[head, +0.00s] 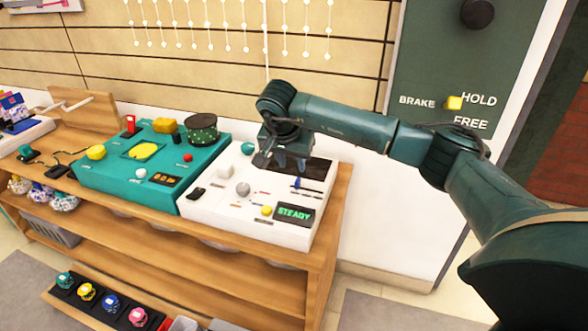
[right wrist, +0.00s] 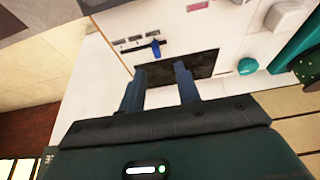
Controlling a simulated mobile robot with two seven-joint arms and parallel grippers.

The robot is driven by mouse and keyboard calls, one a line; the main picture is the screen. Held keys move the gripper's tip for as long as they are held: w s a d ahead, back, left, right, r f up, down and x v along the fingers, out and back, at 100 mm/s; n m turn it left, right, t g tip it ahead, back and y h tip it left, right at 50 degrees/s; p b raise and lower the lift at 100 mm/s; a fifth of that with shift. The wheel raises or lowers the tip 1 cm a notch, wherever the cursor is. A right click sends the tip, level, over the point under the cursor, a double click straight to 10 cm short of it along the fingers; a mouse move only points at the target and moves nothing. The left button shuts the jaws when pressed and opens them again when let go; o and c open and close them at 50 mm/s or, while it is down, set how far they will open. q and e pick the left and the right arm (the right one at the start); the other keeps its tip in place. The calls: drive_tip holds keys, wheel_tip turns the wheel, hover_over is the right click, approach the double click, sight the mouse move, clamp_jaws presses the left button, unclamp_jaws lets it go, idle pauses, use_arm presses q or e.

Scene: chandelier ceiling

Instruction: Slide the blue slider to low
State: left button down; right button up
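The blue slider (head: 297,183) sits on the white control panel (head: 215,210), near the left end of its dark track in the head view. In the right wrist view the blue slider (right wrist: 155,47) is near the right end of the track, beside several small labels too small to read. My right gripper (head: 291,164) hangs over the panel, just behind the slider in the head view. Its two fingers are apart and empty, and in the right wrist view the gripper (right wrist: 160,70) is over the dark rectangle, apart from the slider. My left gripper is out of view.
The panel also carries a green "STEADY" display (head: 294,214), a grey knob (head: 243,189) and a yellow button (head: 267,210). A teal panel (head: 120,180) stands to its left on the wooden shelf (head: 262,254). A green wall board (head: 425,65) has a yellow brake lever (head: 454,103).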

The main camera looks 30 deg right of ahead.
drive_tip(key=v, duration=0.6)
drive_tip(key=shift+p, duration=0.35)
